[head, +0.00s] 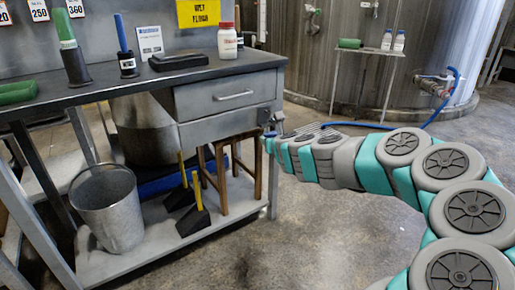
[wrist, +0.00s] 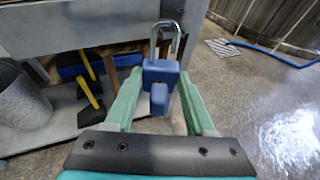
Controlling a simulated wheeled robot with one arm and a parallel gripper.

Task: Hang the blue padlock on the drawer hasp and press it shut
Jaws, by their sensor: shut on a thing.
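The blue padlock (wrist: 161,74) sits between the fingertips of my gripper (wrist: 162,82) in the wrist view, with its steel shackle (wrist: 167,30) pointing up. A smaller blue block (wrist: 158,98) projects from the padlock toward the camera. My gripper is shut on the padlock. In the head view my gripper (head: 268,144) is just below the hasp (head: 265,116) at the right end of the grey drawer (head: 229,94). The drawer looks closed. I cannot tell whether the shackle touches or passes through the hasp, or whether it is latched.
The workbench (head: 120,84) holds a white bottle (head: 227,42), a black case (head: 179,62) and tools. Its lower shelf carries a metal bucket (head: 108,207), yellow-handled brushes and a wooden stool (head: 232,172). A blue hose (head: 390,127) crosses the floor behind my arm. The floor at right is mostly open.

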